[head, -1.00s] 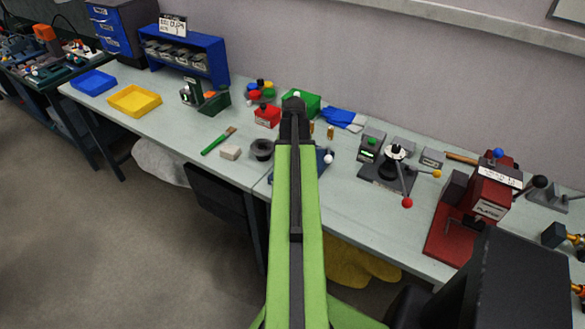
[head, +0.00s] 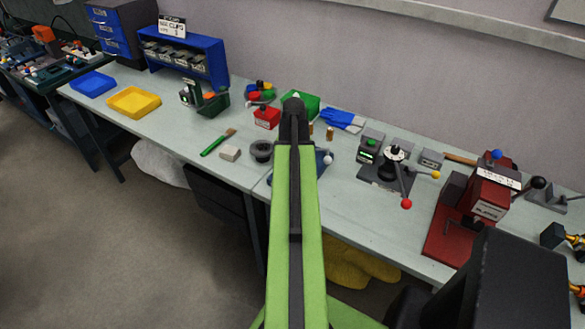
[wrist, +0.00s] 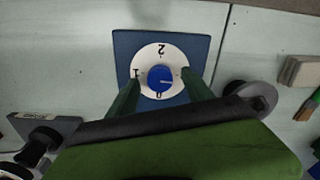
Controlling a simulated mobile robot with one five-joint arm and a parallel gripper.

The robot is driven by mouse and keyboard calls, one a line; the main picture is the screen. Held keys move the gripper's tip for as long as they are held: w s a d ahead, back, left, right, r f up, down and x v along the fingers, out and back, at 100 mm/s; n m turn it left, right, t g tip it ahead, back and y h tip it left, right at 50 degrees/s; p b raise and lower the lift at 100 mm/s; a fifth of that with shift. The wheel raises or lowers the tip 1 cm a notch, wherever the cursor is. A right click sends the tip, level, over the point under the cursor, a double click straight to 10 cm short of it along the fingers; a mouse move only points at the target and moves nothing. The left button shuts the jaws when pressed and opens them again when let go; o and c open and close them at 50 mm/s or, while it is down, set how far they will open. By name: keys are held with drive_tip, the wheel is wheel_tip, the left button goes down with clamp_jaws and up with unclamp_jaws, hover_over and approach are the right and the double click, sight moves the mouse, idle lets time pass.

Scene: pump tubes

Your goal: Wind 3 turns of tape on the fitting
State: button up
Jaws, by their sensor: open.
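In the wrist view, a blue square plate (wrist: 122,42) carries a white round dial (wrist: 160,58) with a blue knob (wrist: 161,78) at its middle. The dial reads 2 at the top, 1 at the left and 0 at the bottom; its right side is partly covered by a finger. A pale line on the knob points right. My gripper (wrist: 160,80) is open, its green fingers left and right of the knob, apart from it. In the head view my arm hides most of the plate (head: 322,163). Small brass pieces (head: 330,133) stand behind it. I cannot make out tape.
A dark round piece (head: 261,150), a pale block (head: 230,153) and a green brush (head: 214,145) lie left of my arm. A grey device with levers (head: 392,168) and a red press (head: 480,205) stand right. The bench front between them is clear.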

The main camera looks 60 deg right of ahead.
wheel_tip(320, 180, up, 17)
drive_tip(key=p, duration=1.6)
drive_tip(key=shift+p, duration=0.3)
drive_tip(key=w+a+f+n+b, duration=0.3)
drive_tip(key=w+a+f+b, duration=0.1)
drive_tip(key=w+a, duration=0.8)
drive_tip(key=w+a+f+n+b, duration=0.4)
drive_tip(key=w+a, duration=0.5)
drive_tip(key=a, duration=0.6)
drive_tip(key=a+f+n+b, duration=0.2)
drive_tip(key=a+n, duration=0.2)
drive_tip(key=a, duration=0.8)
drive_tip(key=a+f+n+b, duration=0.2)
drive_tip(key=a+n, duration=0.1)
drive_tip(key=a, duration=0.9)
drive_tip(key=shift+w+n, duration=0.3)
drive_tip(key=shift+n, duration=0.1)
